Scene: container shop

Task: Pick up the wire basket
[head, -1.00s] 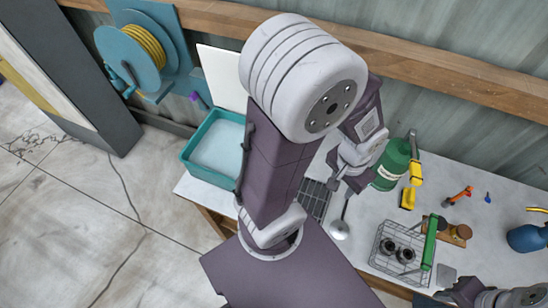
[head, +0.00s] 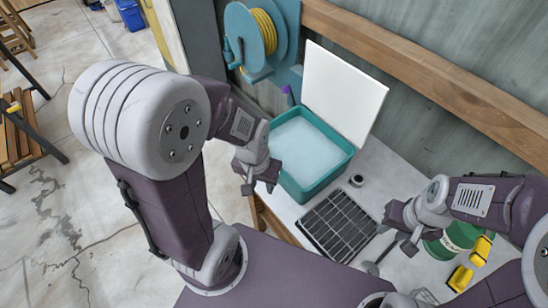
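The wire basket (head: 424,296) shows at most as a small grey sliver at the bottom edge of the head view, beside my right arm; most of it is out of the picture or hidden. My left gripper (head: 259,188) hangs at the left side of the teal tub, fingers apart and empty, well away from the basket. My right gripper (head: 398,239) is right of the black grate, in front of the green can, fingers apart with nothing seen held.
The teal tub (head: 345,160) and a white board (head: 343,90) stand at the bench's back left. A black grate (head: 338,226), a ladle (head: 370,268), a green can (head: 462,233) and yellow clamp-like pieces (head: 460,279) crowd the right. A hose reel (head: 240,38) hangs on the wall.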

